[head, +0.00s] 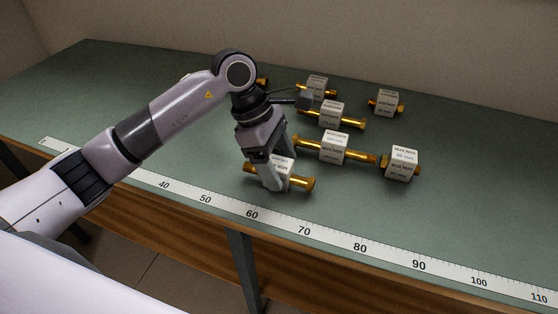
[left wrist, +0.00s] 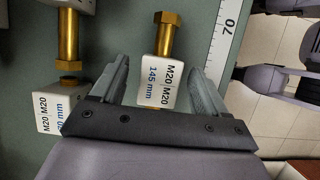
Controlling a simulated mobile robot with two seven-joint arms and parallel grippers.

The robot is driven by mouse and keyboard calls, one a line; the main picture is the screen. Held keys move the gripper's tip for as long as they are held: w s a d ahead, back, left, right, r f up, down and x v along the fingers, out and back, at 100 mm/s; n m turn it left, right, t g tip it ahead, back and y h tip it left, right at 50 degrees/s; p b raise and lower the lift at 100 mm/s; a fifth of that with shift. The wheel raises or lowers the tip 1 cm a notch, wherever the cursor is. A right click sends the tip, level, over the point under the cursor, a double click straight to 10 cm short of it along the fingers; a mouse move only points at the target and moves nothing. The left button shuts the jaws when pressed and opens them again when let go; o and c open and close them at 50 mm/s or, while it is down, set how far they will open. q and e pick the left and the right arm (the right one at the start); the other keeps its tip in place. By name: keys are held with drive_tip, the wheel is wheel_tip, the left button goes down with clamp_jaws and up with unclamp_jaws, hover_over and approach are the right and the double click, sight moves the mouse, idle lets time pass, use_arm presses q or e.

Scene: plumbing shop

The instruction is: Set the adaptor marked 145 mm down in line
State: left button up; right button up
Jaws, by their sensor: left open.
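The adaptor marked 145 mm (left wrist: 165,78) is a brass rod with a white label block reading M20 | M20. In the left wrist view it lies between the two fingers of my left gripper (left wrist: 159,80), with gaps visible beside the block. In the head view my left gripper (head: 279,168) is open and low around this adaptor (head: 302,183), which lies on the bench near the ruler; one finger hides part of its block. My right gripper is not in view.
Two similar adaptors (head: 333,147) (head: 400,164) lie nearly end to end just behind. More adaptors (head: 332,113) (head: 386,102) (head: 317,86) lie farther back. A ruler strip (head: 330,237) runs along the bench's front edge. The green bench top (head: 480,220) is clear at the right.

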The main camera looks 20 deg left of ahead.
use_arm(q)
drive_tip(key=b+v, duration=0.1)
drive_tip(key=v, duration=1.1)
drive_tip(key=shift+s, duration=0.1)
